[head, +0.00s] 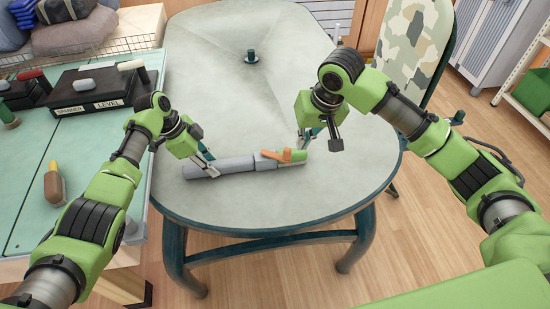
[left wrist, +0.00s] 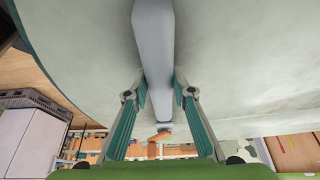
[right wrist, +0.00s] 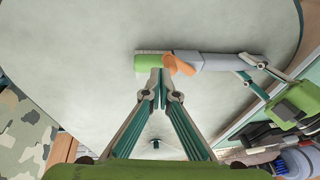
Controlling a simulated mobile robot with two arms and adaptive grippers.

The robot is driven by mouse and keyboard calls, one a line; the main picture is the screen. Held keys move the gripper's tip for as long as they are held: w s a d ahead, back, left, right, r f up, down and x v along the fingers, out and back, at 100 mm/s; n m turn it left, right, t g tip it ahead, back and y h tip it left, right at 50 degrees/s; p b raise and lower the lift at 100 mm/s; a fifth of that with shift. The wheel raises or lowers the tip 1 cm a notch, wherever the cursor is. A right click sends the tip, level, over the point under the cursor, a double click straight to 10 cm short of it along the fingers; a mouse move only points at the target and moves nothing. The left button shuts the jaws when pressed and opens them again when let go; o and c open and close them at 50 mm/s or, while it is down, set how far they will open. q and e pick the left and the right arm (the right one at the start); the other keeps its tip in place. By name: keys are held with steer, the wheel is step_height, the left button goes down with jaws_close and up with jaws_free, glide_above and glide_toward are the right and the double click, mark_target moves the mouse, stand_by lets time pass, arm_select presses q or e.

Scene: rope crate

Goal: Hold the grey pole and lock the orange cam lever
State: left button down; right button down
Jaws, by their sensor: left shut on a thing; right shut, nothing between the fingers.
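The grey pole (head: 228,166) lies on the pale table, with a green end (head: 296,155) at its right. The orange cam lever (head: 285,155) sits on the collar between grey and green. My left gripper (head: 211,164) is shut on the grey pole, and its fingers stand either side of it in the left wrist view (left wrist: 160,92). My right gripper (head: 309,140) is shut and empty close to the green end. In the right wrist view its closed tips (right wrist: 158,75) are just below the orange cam lever (right wrist: 178,65). I cannot tell whether they touch it.
The oval table (head: 200,60) is otherwise clear, apart from a dark central knob (head: 252,57). A green workbench (head: 60,150) with a black labelled box (head: 95,88) stands at the left. A camouflage-patterned board (head: 415,40) stands behind at the right.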

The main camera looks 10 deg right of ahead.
mark_target(287, 154)
arm_select(q)
steer(key=shift+a+f, duration=0.1)
arm_select(e)
steer(key=s+a+r, duration=0.1)
steer(key=a+r, duration=0.1)
steer(key=a, duration=0.4)
steer(key=shift+d+f, duration=0.15)
steer(key=shift+f, duration=4.35)
steer(key=shift+w+d, duration=0.6)
steer(key=shift+w, duration=0.3)
steer(key=shift+w+d, duration=0.55)
steer(key=shift+w, duration=0.35)
steer(key=shift+s, duration=0.1)
steer(key=shift+r, duration=0.15)
